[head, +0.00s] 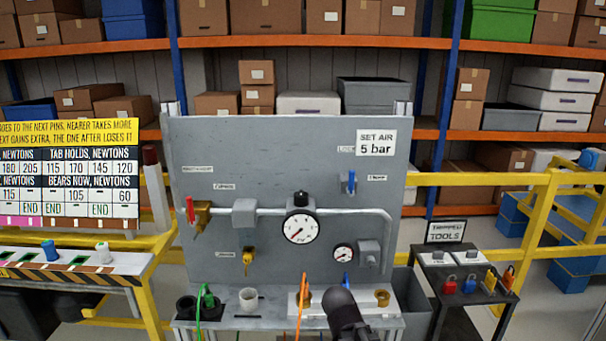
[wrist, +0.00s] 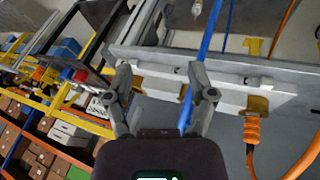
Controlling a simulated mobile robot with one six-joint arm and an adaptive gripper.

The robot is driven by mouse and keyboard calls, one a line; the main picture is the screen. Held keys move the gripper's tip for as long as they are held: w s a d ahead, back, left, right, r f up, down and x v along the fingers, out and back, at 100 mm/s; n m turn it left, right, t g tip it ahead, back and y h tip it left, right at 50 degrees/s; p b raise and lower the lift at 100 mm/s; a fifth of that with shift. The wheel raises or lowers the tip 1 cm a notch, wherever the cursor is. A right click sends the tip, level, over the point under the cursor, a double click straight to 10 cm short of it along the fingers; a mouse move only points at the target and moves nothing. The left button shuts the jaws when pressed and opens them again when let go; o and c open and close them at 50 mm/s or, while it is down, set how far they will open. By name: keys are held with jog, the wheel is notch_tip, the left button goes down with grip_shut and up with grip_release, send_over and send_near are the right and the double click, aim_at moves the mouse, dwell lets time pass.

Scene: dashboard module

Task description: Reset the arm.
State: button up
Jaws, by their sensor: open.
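My gripper (wrist: 162,88) is open in the wrist view, its two dark fingers spread apart. A blue hose (wrist: 207,42) runs down the picture to a spot close by the right finger. I cannot tell whether it touches that finger. In the head view a dark part of my arm (head: 345,316) rises at the bottom, in front of the bench under the grey panel (head: 300,140). My fingertips cannot be made out there.
The panel carries a large gauge (head: 301,228), a small gauge (head: 343,254), a red lever (head: 190,209) and a blue lever (head: 351,182). Orange (head: 300,310) and green (head: 199,312) hoses rise from the bench. A yellow rail (head: 480,180) and a black padlock stand (head: 462,310) are at right.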

jog(key=s+d+n+g+y+p, duration=0.1)
jog(key=s+d+g+y+p, duration=0.1)
jog(key=s, duration=0.4)
jog(key=shift+s+d+r+g+y, duration=0.4)
jog(key=shift+g+y, duration=0.2)
jog(key=shift+y, duration=0.4)
